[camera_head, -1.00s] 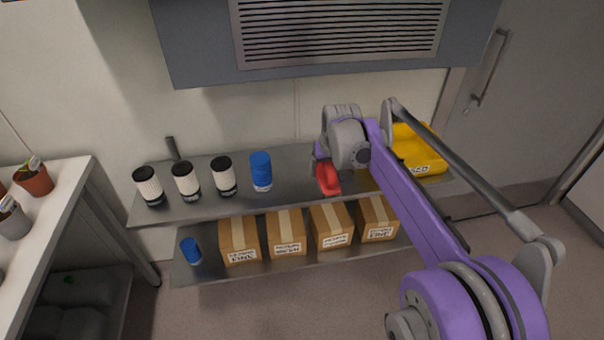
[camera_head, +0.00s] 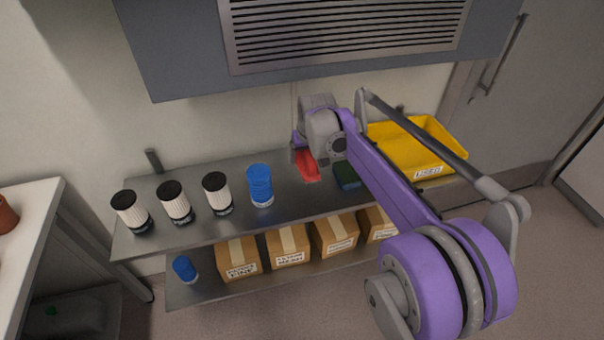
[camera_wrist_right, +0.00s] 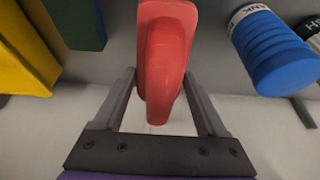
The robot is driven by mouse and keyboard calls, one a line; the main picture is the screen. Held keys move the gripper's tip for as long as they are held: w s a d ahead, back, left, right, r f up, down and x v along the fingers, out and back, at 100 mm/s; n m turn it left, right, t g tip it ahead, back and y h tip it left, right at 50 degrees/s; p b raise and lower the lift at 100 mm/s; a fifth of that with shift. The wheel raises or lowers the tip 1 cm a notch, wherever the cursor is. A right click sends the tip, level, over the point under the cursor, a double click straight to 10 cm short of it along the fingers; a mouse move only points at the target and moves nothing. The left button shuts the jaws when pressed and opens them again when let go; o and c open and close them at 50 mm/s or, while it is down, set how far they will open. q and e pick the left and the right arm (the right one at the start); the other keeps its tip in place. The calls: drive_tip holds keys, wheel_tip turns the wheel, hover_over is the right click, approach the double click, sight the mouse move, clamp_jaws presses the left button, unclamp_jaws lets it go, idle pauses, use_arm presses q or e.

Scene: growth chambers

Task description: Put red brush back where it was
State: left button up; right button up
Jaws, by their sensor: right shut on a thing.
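The red brush (camera_head: 307,166) is at the upper shelf, between the blue canister (camera_head: 260,186) and a dark green and blue block (camera_head: 347,176). My right gripper (camera_head: 298,152) is shut on the brush. In the right wrist view, the red brush (camera_wrist_right: 165,60) sits between the two fingers of my right gripper (camera_wrist_right: 165,85). I cannot tell whether the brush touches the shelf. My left gripper is not in view.
White canisters with black lids (camera_head: 174,202) stand left on the upper shelf (camera_head: 300,200). A yellow bin (camera_head: 405,150) stands at its right end. Cardboard boxes (camera_head: 288,247) and a blue canister (camera_head: 184,269) are on the lower shelf. A grey vented unit (camera_head: 345,35) overhangs.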

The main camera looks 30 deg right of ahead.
sight(309, 156)
wheel_tip(309, 156, down, 3)
drive_tip(key=shift+s+r, duration=0.1)
drive_tip(key=shift+f+b, duration=0.45)
drive_tip(key=shift+f, duration=1.6)
drive_tip(key=o, duration=1.1)
drive_tip(key=shift+f, duration=0.1)
drive_tip(key=p+v, duration=0.1)
drive_tip(key=v, duration=1.1)
drive_tip(key=shift+a+p, duration=0.1)
drive_tip(key=shift+p, duration=0.3)
drive_tip(key=s+a+f+n, duration=0.1)
drive_tip(key=s+a+f, duration=0.3)
drive_tip(key=s, duration=0.4)
drive_tip(key=s+a+f+n, duration=0.1)
drive_tip(key=s+a+f, duration=0.2)
drive_tip(key=s, duration=0.6)
drive_tip(key=s+a+f+y, duration=0.1)
drive_tip(key=s+a+f, duration=0.3)
drive_tip(key=s, duration=0.5)
drive_tip(key=shift+s+a+f+n+t, duration=0.1)
drive_tip(key=shift+a+f+n+t, duration=0.1)
drive_tip(key=shift+a, duration=0.5)
drive_tip(key=shift+s+a+f+n+t, duration=0.1)
drive_tip(key=shift+a+f+n+t, duration=0.1)
drive_tip(key=shift+a, duration=0.5)
